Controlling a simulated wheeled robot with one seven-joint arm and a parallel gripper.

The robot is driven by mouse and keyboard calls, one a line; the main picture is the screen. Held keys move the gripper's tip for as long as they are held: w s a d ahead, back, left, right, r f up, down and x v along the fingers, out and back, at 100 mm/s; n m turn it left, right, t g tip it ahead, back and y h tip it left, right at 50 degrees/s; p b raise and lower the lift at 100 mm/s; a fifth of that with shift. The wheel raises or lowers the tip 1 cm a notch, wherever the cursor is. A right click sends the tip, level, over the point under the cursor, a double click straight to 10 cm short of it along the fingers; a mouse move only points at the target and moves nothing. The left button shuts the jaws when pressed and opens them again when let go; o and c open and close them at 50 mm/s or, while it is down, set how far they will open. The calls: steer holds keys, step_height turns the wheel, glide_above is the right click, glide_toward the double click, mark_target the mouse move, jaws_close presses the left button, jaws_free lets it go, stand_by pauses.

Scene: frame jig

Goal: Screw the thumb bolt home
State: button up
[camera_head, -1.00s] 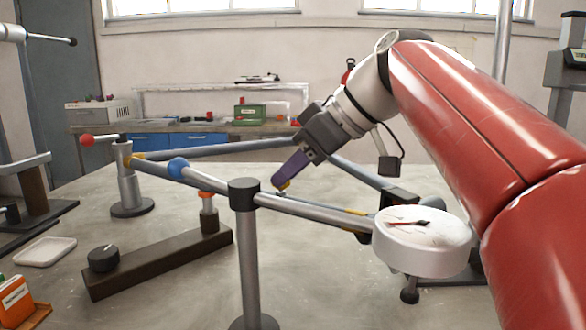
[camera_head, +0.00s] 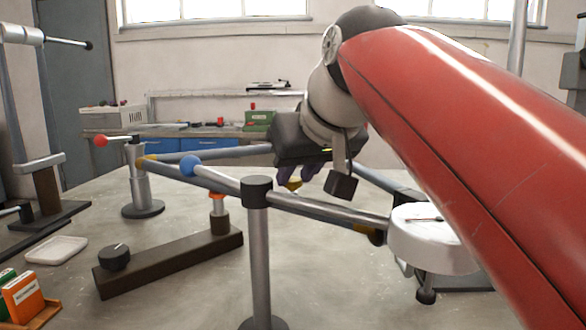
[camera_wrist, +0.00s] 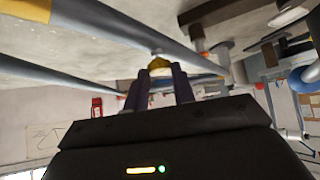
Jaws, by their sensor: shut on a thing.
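The yellow thumb bolt (camera_head: 293,184) is at the frame jig's grey tubes, just behind the near tube in the head view. My gripper (camera_head: 299,178) has purple fingers and comes down on the bolt from above. In the wrist view the bolt (camera_wrist: 160,64) sits between the two fingertips (camera_wrist: 158,73), and they are shut on it. A grey tube (camera_wrist: 140,35) runs close beyond the bolt. The bolt's lower part and thread are hidden, so I cannot tell how deep it sits.
A round white-topped piece (camera_head: 432,245) is at the right. A dark bar (camera_head: 165,263) with an orange-topped post (camera_head: 217,197) lies left. A white tray (camera_head: 56,250) is farther left.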

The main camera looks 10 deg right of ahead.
steer(key=shift+m+h, duration=0.4)
steer(key=o, duration=1)
steer(key=shift+s, duration=0.1)
steer(key=p+v, duration=0.1)
steer(key=v, duration=0.6)
steer(key=shift+s+r, duration=0.25)
